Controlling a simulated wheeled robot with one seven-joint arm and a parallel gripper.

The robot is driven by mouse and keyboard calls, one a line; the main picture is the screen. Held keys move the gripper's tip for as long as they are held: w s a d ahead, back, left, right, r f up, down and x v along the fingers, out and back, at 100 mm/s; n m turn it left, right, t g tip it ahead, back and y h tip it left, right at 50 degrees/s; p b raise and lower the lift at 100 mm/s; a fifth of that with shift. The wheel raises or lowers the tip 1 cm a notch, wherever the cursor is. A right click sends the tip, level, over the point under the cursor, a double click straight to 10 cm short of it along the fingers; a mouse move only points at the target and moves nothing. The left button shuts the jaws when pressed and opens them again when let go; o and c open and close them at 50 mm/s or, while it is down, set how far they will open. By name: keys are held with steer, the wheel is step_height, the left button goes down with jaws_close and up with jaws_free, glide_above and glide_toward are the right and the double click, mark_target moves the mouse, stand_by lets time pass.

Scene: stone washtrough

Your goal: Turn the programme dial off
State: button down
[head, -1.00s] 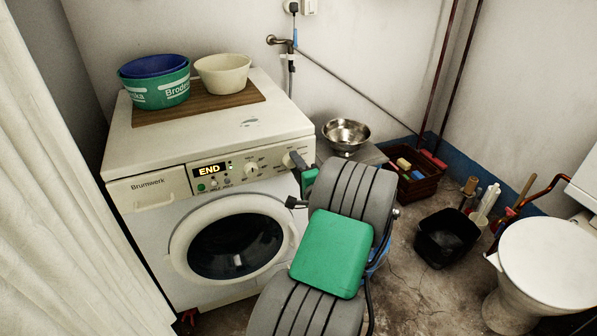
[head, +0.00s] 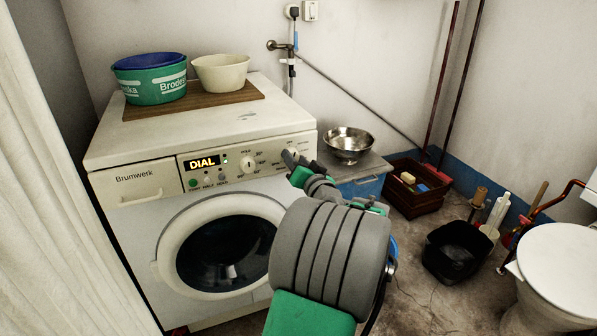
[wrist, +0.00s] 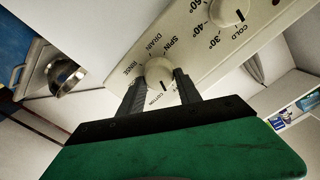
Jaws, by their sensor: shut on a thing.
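The white washing machine (head: 125,215) stands at the left, and its display (head: 203,162) reads DIAL. The programme dial (wrist: 159,72) is a round cream knob on the panel, with RINSE, SPIN, DRAIN and COTTON printed around it. A dark pointer mark shows on its lower side in the wrist view; the word there is hard to read. My gripper (wrist: 160,84) has one dark finger on each side of this knob and is shut on it. In the head view, my gripper (head: 291,160) covers much of the knob at the panel's right end.
A temperature knob (wrist: 228,10) is close beside the programme dial. A green tub (head: 155,84) and a cream bowl (head: 220,72) stand on top of the machine. A metal bowl (head: 348,144) is to its right. A black bucket (head: 452,252) and a toilet (head: 565,262) are farther right.

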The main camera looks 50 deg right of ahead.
steer(key=shift+a+f+n+b, duration=0.1)
steer(key=shift+f+n+b, duration=0.1)
steer(key=shift+n+b, duration=0.9)
steer(key=shift+f+n+b, duration=0.2)
steer(key=shift+n+b, duration=0.6)
steer(key=shift+b, duration=0.45)
steer(key=c, duration=1.2)
jaws_free()
steer(key=o, duration=0.4)
steer(key=shift+r, duration=0.25)
